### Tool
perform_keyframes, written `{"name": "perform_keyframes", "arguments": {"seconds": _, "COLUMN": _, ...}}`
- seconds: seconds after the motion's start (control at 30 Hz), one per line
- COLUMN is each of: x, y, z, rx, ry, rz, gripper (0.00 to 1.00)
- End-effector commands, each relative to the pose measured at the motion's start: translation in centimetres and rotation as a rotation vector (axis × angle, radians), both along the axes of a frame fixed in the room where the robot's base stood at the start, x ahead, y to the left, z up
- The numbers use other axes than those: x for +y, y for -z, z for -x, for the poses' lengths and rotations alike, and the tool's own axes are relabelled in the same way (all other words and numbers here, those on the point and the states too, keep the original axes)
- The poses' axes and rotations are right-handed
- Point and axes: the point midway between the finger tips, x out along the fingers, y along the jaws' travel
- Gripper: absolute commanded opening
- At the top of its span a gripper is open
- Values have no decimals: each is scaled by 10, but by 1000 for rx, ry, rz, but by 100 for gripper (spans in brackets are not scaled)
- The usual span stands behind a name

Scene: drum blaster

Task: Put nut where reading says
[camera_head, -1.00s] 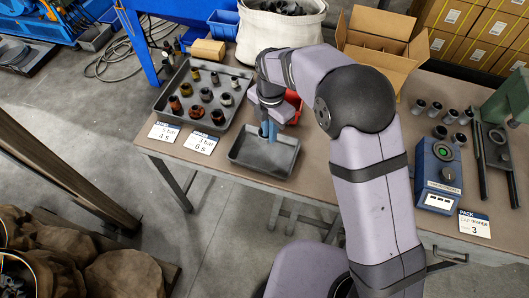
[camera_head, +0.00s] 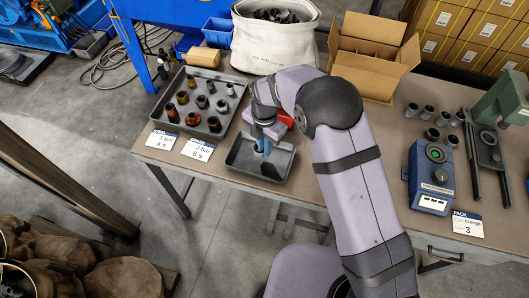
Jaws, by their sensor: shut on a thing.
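My gripper (camera_head: 262,146) has its blue fingers shut, pointing down over the small grey tray (camera_head: 238,161) near the table's front edge. It is shut on a small part that the fingers hide; I cannot tell its shape or whether it is the nut. A blue device (camera_head: 431,178) with a round dial and a white display stands on the right of the table. The display's reading is too small to make out. A large grey tray (camera_head: 160,122) at the left holds several dark, brown and pale fittings in rows.
Cards reading 4 s (camera_head: 161,140) and 6 s (camera_head: 197,149) lie before the large tray. A PACK card (camera_head: 467,224) lies by the device.

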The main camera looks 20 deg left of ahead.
Motion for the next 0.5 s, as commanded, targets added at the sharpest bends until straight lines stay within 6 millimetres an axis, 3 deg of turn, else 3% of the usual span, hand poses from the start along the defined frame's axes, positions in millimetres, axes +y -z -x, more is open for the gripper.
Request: {"name": "perform_keyframes", "arguments": {"seconds": 0.5, "x": 0, "y": 41, "z": 0, "rx": -1, "ry": 0, "rz": -1, "gripper": 0}}
